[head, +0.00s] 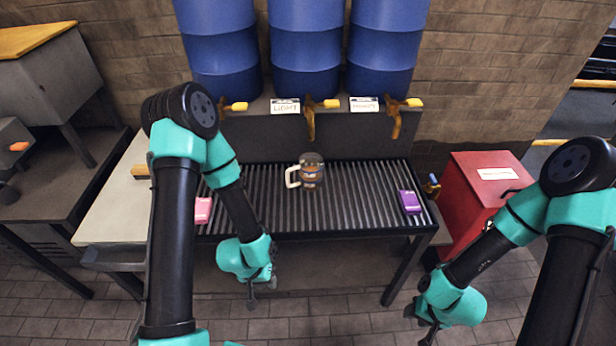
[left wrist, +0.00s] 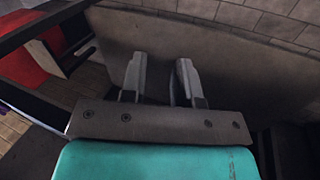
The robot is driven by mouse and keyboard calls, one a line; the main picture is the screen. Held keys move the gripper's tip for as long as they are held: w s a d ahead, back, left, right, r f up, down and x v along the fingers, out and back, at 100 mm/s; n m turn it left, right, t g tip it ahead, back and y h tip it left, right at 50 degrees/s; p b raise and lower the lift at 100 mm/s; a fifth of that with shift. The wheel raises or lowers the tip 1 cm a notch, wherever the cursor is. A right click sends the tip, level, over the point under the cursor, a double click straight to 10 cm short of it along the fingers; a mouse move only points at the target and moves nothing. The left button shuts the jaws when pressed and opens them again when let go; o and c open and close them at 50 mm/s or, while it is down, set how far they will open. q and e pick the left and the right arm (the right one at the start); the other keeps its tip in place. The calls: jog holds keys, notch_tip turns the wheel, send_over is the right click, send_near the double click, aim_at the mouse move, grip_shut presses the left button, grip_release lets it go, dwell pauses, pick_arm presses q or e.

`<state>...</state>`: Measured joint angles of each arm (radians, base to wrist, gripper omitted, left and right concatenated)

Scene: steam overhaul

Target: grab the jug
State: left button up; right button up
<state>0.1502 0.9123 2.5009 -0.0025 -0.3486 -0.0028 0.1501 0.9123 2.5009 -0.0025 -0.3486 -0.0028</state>
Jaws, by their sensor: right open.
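The jug (head: 311,171) is a clear vessel with a brownish band and a pale handle on its left side. It stands upright on the slatted rack, below the middle barrel, in the head view. My left gripper (head: 262,297) hangs in front of the rack's front edge, lower left of the jug and apart from it. In the left wrist view its two fingers (left wrist: 160,80) stand apart with nothing between them. My right gripper (head: 428,330) is open and low at the right, in front of the rack and far from the jug. The jug does not show in the left wrist view.
Three blue barrels (head: 306,50) with yellow-handled taps stand behind the slatted rack (head: 360,200). A pink box (head: 203,211) and a purple box (head: 410,202) lie on the rack's sides. A red cabinet (head: 470,190) stands at the right. The slats around the jug are clear.

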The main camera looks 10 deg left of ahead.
pick_arm(q)
jog(key=o, duration=1.3)
